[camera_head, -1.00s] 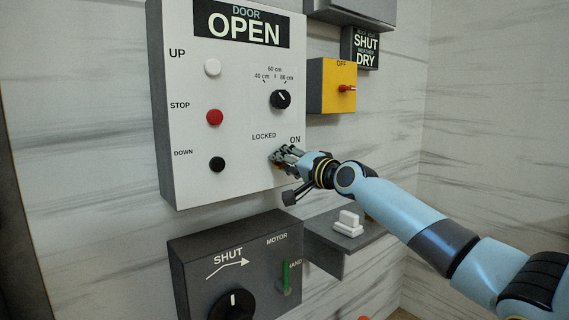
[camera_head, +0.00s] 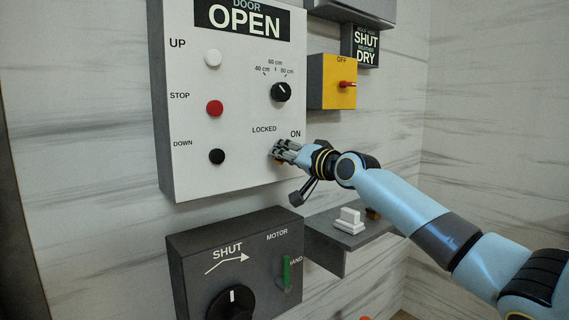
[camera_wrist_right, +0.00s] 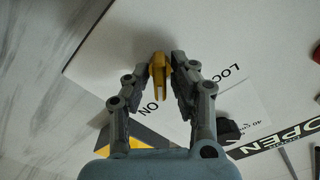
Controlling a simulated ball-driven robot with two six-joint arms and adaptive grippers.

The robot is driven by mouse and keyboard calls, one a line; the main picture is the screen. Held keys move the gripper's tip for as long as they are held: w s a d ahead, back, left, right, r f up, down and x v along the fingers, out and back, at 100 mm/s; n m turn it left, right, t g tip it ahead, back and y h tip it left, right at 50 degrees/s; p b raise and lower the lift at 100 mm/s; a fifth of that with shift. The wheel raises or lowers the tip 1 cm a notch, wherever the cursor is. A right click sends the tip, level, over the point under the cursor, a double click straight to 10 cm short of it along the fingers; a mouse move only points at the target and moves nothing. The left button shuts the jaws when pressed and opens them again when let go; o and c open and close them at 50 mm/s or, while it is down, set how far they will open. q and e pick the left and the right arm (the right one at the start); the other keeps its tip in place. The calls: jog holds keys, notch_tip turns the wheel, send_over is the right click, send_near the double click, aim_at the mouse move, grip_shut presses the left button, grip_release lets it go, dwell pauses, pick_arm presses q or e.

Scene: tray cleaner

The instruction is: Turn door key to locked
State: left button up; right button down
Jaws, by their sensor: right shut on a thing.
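The door key (camera_wrist_right: 158,75) is yellow and sits low on the white door panel (camera_head: 240,175), by the words LOCKED and ON. In the right wrist view it stands between the two grey fingers, with its forked end toward my wrist. My right gripper (camera_head: 282,152) is at the panel's lower right and shut on the key; it also shows in the right wrist view (camera_wrist_right: 160,80). In the head view my fingers mostly hide the key, so its exact angle is hard to tell there. My left gripper is not in view.
A black dial (camera_head: 281,92) is just above the gripper. White, red (camera_head: 215,108) and black buttons line the panel's left. A yellow OFF switch box (camera_head: 332,82) is upper right. A grey motor box (camera_head: 240,265) and a shelf with a white switch (camera_head: 348,221) are below.

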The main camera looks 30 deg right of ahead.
jog(key=n+b, duration=0.2)
jog(key=n, duration=0.1)
jog(key=shift+f+n+b, duration=0.15)
jog(key=shift+n+b, duration=0.15)
jog(key=shift+b, duration=0.05)
jog(key=shift+a+n+b, duration=0.15)
jog(key=shift+n+b, duration=1.1)
jog(key=shift+n, duration=0.75)
jog(key=c, duration=1.4)
grip_release()
jog(key=shift+o, duration=0.2)
jog(key=s, duration=0.7)
jog(key=shift+s+d, duration=0.25)
jog(key=shift+d, duration=0.05)
